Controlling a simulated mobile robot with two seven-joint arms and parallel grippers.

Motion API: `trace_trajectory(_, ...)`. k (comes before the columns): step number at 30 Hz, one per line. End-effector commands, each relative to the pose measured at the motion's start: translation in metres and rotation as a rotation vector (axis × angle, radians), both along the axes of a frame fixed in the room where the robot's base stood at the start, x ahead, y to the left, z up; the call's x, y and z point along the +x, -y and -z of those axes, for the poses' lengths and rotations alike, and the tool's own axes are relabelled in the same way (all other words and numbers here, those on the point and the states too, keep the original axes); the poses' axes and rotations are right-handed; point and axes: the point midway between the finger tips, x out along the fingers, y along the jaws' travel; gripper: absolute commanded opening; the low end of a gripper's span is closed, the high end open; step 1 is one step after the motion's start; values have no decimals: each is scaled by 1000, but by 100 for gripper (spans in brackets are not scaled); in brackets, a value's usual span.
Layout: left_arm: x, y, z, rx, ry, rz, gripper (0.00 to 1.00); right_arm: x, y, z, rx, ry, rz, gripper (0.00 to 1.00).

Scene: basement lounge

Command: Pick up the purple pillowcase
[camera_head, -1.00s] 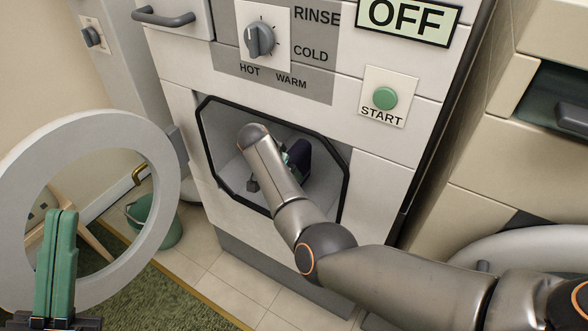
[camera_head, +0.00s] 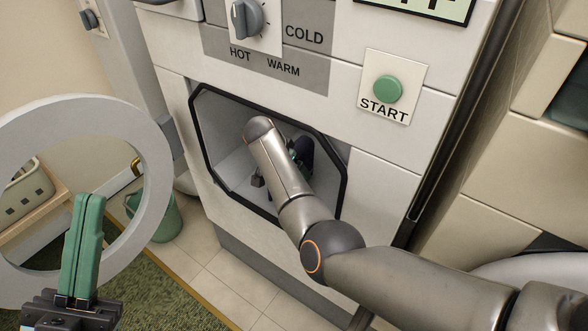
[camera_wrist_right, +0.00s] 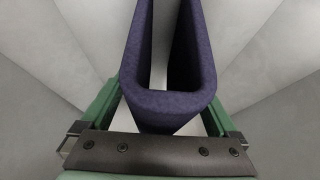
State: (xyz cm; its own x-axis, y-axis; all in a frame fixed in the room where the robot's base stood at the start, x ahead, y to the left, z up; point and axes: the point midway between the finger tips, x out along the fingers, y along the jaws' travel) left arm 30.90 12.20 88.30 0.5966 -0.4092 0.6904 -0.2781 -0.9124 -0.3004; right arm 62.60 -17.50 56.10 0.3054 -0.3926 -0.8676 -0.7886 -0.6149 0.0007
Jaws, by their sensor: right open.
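The purple pillowcase is a dark purple, U-shaped cloth piece (camera_wrist_right: 168,108) inside the pale washer drum. In the right wrist view it stands between the two green fingers of my right gripper (camera_wrist_right: 161,92), which are apart on either side of it. In the head view only a dark patch of the pillowcase (camera_head: 305,151) shows behind my right arm, which reaches through the washer opening and hides most of the gripper. My left gripper (camera_head: 88,203) is at the lower left, green fingers together and empty, in front of the open round door.
The round white door (camera_head: 158,180) hangs open at the left. A green bucket (camera_head: 160,218) stands on the tiles behind it. A green START button (camera_head: 388,89) is above the opening.

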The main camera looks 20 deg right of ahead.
Motion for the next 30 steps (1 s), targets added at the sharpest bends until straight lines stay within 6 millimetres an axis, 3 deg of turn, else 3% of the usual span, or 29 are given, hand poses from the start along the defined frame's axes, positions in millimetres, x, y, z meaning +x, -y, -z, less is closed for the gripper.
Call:
trace_trajectory(2, 0, 0, 0, 2, 0, 1, 0, 0, 0, -1, 1, 1, 0, 95)
trace_trajectory(5, 0, 0, 0, 4, 2, 0, 0, 0, 0, -1, 1, 1, 0, 85)
trace_trajectory(27, -1, -1, -1, 5, 9, -2, 0, 0, 0, 0, 1, 1, 0, 2)
trace_trajectory(30, -1, -1, -1, 5, 9, -2, 0, 0, 0, -1, 0, 2, 0, 0)
